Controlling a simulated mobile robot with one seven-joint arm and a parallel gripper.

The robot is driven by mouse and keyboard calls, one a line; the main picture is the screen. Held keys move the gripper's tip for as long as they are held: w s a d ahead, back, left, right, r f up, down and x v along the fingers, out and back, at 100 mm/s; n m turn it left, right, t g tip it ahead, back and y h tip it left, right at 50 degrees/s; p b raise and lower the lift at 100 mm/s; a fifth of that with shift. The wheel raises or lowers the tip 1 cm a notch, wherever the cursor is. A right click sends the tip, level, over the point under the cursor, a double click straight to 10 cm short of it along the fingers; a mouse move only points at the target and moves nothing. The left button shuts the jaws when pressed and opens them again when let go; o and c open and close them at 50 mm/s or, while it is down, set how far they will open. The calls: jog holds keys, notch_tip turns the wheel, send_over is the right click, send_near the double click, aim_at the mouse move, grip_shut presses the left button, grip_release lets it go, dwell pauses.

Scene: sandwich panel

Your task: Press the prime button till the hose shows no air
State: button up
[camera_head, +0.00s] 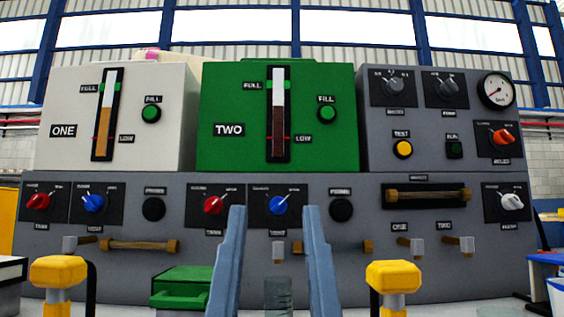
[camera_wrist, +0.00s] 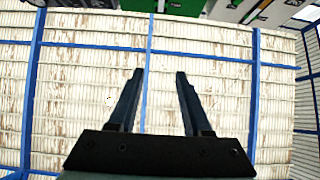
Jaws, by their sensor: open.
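Two round black buttons labelled PRIME stand on the grey lower panel in the head view: a left one (camera_head: 153,209) under unit ONE and a right one (camera_head: 341,210) under unit TWO. A brown hose (camera_head: 138,245) with brass ends runs below the left button. A second hose (camera_head: 365,246) lies below the right button, mostly hidden behind my fingers. I cannot tell whether air shows in either. My gripper (camera_head: 274,207) is open and empty in front of the panel, between the two buttons. It also shows in the wrist view (camera_wrist: 160,72), apart from everything.
Tank ONE (camera_head: 65,95) is white and tank TWO (camera_head: 225,95) is green, each with a level gauge. Red and blue knobs flank the buttons. A hose (camera_head: 427,195) crosses a dark window at right. Yellow-topped posts (camera_head: 58,271) (camera_head: 394,275) and a green box (camera_head: 182,287) stand in front.

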grip_shut()
dwell(1.4)
